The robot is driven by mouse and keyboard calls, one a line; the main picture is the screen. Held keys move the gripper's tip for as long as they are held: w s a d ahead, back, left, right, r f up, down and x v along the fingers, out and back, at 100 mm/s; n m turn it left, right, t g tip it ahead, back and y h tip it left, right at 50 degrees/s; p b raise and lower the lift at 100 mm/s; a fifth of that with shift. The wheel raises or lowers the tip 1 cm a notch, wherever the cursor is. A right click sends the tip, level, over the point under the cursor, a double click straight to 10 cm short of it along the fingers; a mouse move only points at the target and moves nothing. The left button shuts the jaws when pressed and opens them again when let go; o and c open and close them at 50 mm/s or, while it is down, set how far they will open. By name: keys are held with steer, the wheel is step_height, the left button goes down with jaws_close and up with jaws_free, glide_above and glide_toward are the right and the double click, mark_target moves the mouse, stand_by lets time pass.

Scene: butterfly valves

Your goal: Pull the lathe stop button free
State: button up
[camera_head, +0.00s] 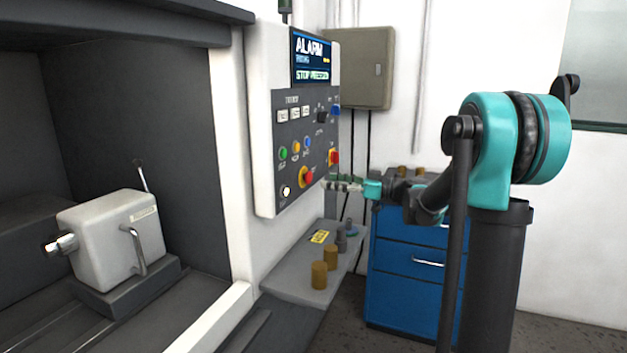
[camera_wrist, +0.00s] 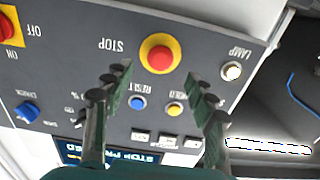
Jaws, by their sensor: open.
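The lathe stop button is a red mushroom head on a yellow ring, low on the dark control panel; it shows in the head view (camera_head: 306,176) and, upside down, in the wrist view (camera_wrist: 160,54) under the word STOP. The panel screen (camera_head: 312,60) reads ALARM and STOP PRESSED. My gripper (camera_head: 331,182) is in front of the panel, right of the button in the head view. In the wrist view my gripper (camera_wrist: 159,76) is open and empty, with the button ahead between and beyond its two green-padded fingertips. I see no contact with the button.
A red and yellow ON/OFF switch (camera_wrist: 10,27) sits beside the stop button, with a white lamp button (camera_wrist: 232,71) on its other side. Blue and yellow buttons lie close by. Below the panel, a grey shelf (camera_head: 290,284) holds brass cylinders. A blue drawer cabinet (camera_head: 410,270) stands behind.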

mark_target(311, 178)
steer(key=x, duration=0.7)
steer(key=shift+c, duration=0.5)
jaws_close()
